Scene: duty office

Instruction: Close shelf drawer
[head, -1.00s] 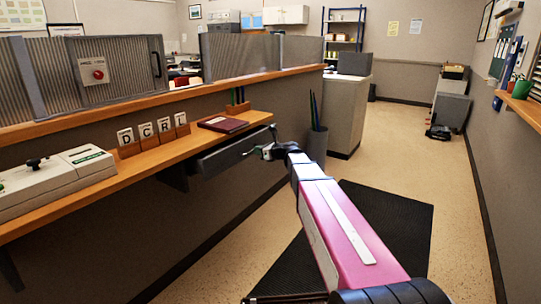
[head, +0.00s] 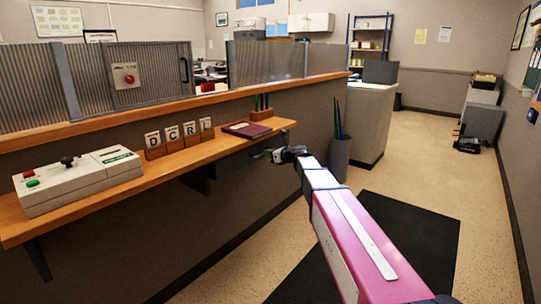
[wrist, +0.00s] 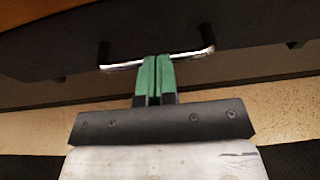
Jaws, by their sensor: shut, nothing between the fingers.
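The shelf drawer (head: 238,158) is a dark grey box under the wooden shelf, below the maroon book. In the head view its front looks close under the shelf edge, partly hidden by my gripper; I cannot tell whether a small gap remains. In the wrist view the dark drawer front (wrist: 250,22) fills the top, with a shiny bar handle (wrist: 190,55) across it. My gripper (head: 270,154) is at the drawer front. Its green fingers (wrist: 154,62) are shut together and empty, with the tips at the middle of the handle, seemingly touching it.
The wooden shelf (head: 110,195) carries a white control box (head: 80,180), letter blocks (head: 170,142), a maroon book (head: 249,130) and a pen holder (head: 262,114). A grey bin (head: 338,158) with rods stands on the floor right of the drawer.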

